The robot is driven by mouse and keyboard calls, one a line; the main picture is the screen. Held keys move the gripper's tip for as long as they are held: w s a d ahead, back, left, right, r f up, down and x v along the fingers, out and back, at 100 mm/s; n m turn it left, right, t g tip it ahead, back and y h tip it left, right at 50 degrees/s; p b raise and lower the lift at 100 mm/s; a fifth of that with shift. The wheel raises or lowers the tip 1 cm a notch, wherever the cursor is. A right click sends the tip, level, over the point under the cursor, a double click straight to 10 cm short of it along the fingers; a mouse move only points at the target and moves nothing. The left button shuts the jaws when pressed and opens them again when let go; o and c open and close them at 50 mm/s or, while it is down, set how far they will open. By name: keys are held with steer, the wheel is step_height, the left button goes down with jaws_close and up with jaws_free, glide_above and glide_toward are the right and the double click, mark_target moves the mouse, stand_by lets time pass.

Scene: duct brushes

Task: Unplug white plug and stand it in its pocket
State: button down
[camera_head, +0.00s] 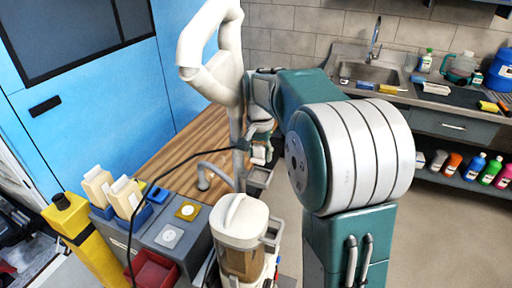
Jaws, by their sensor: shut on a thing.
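My gripper (261,153) is small in the picture, just right of a pale upright pipe, above the floor beyond the wooden counter. It is shut on a small pale thing, which looks like the white plug (257,154). A black cable (182,161) runs to it from the lower left, passing at the pipe. The plug's shape and prongs are too small and covered to make out. A grey box (196,236) has a white socket plate (172,236) and a yellow one (187,211), both with nothing seen in them. Which pocket is the plug's own, I cannot tell.
Two cream blocks (126,197) stand in blue holders beside the box. A red bin (154,270), a yellow post (79,235) and a lidded canister (239,222) crowd the front. The pale pipe (211,76) rises beside my gripper. Bare wooden counter (165,157) lies left.

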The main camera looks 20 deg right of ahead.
mark_target(260, 177)
step_height(260, 177, down, 2)
steer(key=shift+d, duration=0.15)
steer(key=shift+f, duration=2.05)
steer(key=shift+f, duration=0.1)
steer(key=shift+c, duration=0.3)
jaws_free()
